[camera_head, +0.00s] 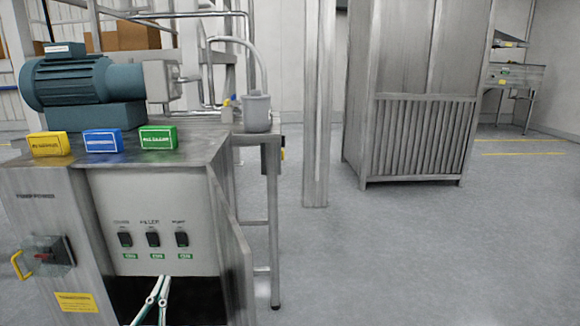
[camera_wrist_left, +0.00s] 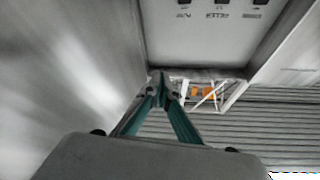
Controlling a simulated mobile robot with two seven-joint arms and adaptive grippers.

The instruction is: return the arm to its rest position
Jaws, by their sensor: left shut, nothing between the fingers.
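My left gripper (camera_head: 163,284) shows at the bottom of the head view, in front of the dark opening below the switch panel of the steel cabinet. Its thin fingers are closed together and hold nothing. In the left wrist view the gripper (camera_wrist_left: 160,78) has its green fingers meeting at the tips, with the switch panel (camera_wrist_left: 205,30) above it. The panel (camera_head: 150,215) carries three black switches with green labels below them. My right gripper is not in view.
The cabinet door (camera_head: 232,255) stands open just right of my left gripper. A red rotary switch (camera_head: 45,257) with a yellow handle is at left. A motor (camera_head: 70,80) and three coloured boxes sit on top. Open floor (camera_head: 400,260) lies to the right.

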